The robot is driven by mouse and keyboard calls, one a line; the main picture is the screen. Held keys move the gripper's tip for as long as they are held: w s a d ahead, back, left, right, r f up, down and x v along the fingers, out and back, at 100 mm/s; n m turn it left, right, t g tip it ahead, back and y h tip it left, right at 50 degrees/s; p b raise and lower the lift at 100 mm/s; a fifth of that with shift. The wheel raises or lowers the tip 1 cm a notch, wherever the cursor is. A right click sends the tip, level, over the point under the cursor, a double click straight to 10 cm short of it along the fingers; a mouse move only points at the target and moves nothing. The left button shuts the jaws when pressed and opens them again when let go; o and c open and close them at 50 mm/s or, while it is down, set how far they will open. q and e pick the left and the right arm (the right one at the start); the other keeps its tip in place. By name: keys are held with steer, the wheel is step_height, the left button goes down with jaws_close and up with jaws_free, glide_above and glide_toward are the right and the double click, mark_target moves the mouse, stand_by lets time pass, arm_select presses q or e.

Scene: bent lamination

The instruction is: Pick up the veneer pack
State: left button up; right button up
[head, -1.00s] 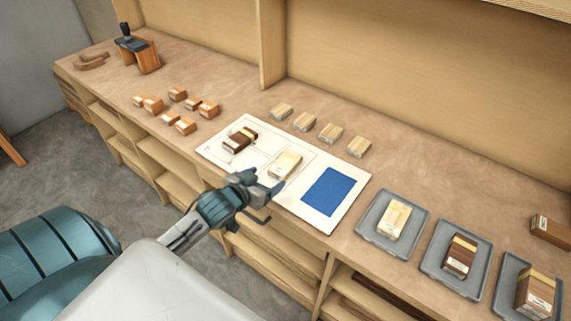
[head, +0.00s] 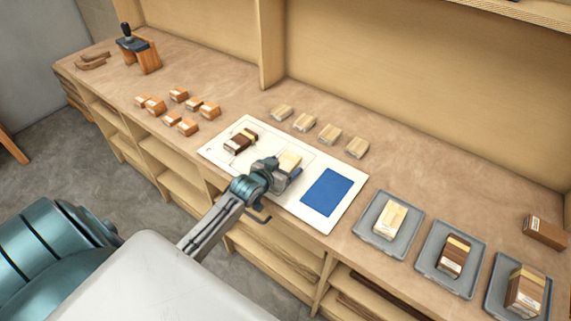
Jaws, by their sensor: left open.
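A pale veneer pack (head: 290,160) lies on the white board (head: 264,205), just left of the board's blue rectangle (head: 327,192). My left gripper (head: 283,172) is open at the near side of this pack, over the board. It hides the pack's near part, and I cannot tell whether the fingers straddle or touch it. A dark brown pack with a pale band (head: 241,141) lies farther left on the same board. My right gripper is out of view.
Three grey trays at the right hold a pale pack (head: 390,219), a dark pack (head: 454,256) and a brown pack (head: 525,291). Several pale blocks (head: 330,133) stand behind the board. Several orange-brown blocks (head: 187,127) stand left of it.

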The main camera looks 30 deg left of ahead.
mark_target(283, 167)
arm_select(q)
steer(key=shift+s, duration=0.1)
steer(key=c, duration=1.1)
steer(key=shift+r, duration=0.1)
steer(key=shift+r+b, duration=0.35)
steer(key=shift+r, duration=0.05)
step_height(283, 167, up, 2)
steer(key=shift+r+b, duration=0.1)
steer(key=shift+b, duration=0.45)
steer(key=s+a+r+b, duration=0.1)
steer(key=s+r+b, duration=0.1)
steer(key=s, duration=1.4)
